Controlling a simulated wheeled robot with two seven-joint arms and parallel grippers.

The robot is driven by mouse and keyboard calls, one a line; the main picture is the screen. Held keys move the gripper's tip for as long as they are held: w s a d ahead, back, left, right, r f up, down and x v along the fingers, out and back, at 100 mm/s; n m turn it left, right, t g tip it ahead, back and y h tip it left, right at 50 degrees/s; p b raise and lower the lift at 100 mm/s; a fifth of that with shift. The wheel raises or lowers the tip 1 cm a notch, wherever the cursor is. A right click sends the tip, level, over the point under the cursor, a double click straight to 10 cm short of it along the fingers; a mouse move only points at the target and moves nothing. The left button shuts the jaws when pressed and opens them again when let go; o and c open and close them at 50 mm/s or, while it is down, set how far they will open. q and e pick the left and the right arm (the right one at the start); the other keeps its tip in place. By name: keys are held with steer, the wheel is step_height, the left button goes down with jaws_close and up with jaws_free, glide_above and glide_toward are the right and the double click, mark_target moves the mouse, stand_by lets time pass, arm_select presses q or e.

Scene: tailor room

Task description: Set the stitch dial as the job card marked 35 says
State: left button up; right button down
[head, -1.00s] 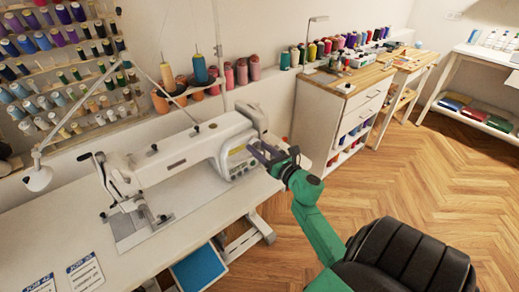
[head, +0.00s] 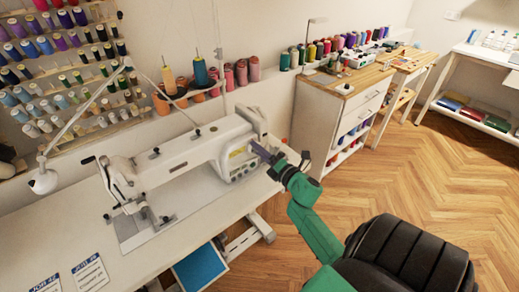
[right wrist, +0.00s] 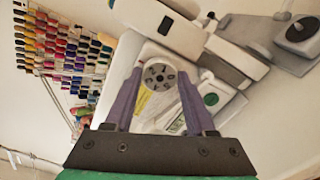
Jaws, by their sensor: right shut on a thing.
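The white sewing machine (head: 185,165) stands on the white table. Its stitch dial (right wrist: 159,76), a grey disc with a ring of dark marks, shows in the right wrist view between the purple fingers of my right gripper (right wrist: 160,80). The right gripper (head: 262,152) is at the machine's right end panel and is shut on the dial. The dial's setting is too small to read. Two job cards (head: 90,272) lie at the table's front left, one cut off by the picture edge. My left gripper is not in view.
A white lamp (head: 44,182) and thread racks (head: 70,60) are on the left. A drawer cabinet (head: 340,115) is behind, and the wooden floor is open on the right.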

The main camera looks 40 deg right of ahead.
steer(key=shift+f+m+p, duration=0.15)
steer(key=shift+m+p, duration=2.7)
steer(key=shift+m, duration=4.15)
